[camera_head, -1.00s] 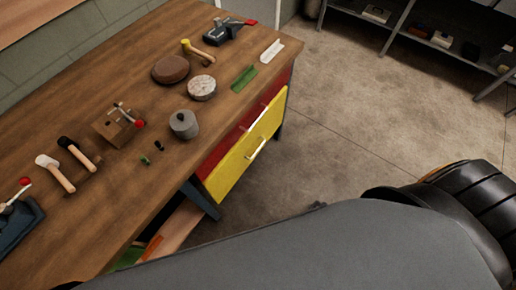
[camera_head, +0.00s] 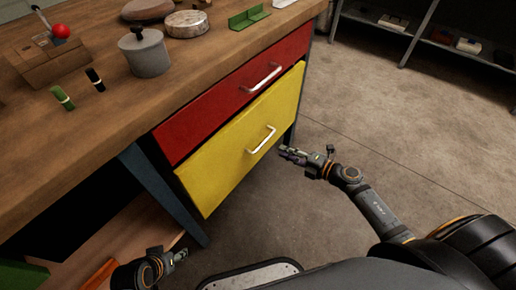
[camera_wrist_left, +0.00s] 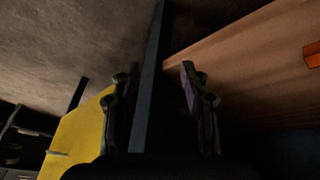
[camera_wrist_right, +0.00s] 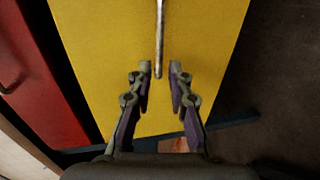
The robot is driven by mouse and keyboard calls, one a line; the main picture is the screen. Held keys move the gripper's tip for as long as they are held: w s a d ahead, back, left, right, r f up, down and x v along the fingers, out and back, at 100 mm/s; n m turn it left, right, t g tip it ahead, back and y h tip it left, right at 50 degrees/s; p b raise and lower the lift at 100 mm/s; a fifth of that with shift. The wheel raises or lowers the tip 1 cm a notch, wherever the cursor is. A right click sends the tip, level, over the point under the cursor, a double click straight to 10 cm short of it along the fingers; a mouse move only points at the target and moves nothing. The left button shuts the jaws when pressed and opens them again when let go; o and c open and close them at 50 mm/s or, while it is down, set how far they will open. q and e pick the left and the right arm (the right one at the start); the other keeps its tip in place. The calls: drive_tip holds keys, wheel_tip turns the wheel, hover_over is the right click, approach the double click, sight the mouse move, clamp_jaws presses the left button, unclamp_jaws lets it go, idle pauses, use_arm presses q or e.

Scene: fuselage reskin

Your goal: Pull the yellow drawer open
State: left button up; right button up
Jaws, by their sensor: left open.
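The yellow drawer (camera_head: 225,155) is the lower drawer under the wooden workbench, below a red drawer (camera_head: 225,100). My left gripper (camera_head: 182,255) is open and empty, low near the bench leg.
A blue bench leg (camera_head: 165,190) and a lower wooden shelf (camera_head: 125,235) with an orange item (camera_head: 100,272) are near my left gripper. A grey lidded pot (camera_head: 146,55) and other items stand on the bench top. Floor (camera_head: 370,120) right of the drawers is clear.

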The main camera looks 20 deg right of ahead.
sight(264, 142)
drive_tip(key=b+x, duration=0.2)
drive_tip(key=x, duration=0.8)
drive_tip(key=shift+w+a, duration=0.15)
drive_tip(key=shift+w, duration=0.05)
use_arm(q)
drive_tip(key=shift+w+d+f+t, duration=0.1)
drive_tip(key=shift+w+d+t, duration=0.1)
drive_tip(key=shift+w+t, duration=1.25)
use_arm(e)
clamp_jaws()
use_arm(q)
drive_tip(key=shift+w, duration=0.15)
